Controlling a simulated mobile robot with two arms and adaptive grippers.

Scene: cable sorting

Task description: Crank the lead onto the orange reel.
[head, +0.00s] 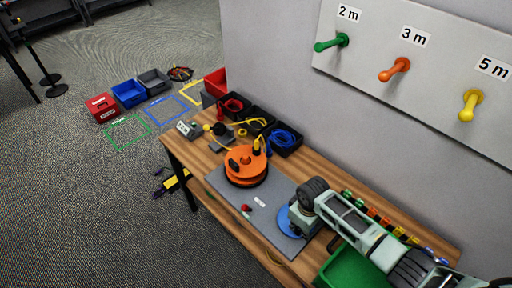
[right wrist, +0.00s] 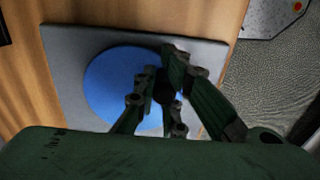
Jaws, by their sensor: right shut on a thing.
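The orange reel (head: 244,177) lies flat on the grey mat (head: 228,196) on the table, with black parts on its top. A yellow lead (head: 243,148) shows at its far side, with a yellow plug-like end standing at the rim. My right gripper (head: 298,221) is at the blue disc (head: 285,228) on the same mat, right of the reel and apart from it. In the right wrist view the fingers (right wrist: 163,98) close around a small dark thing over the blue disc (right wrist: 110,85); its shape is mostly hidden. My left gripper is not in view.
Black bins with red and blue cables (head: 285,138) stand behind the reel. A small red item (head: 246,208) lies on the mat. A green tray (head: 345,270) is at the near right. Pegs marked 2 m, 3 m and 5 m (head: 470,105) are on the wall board.

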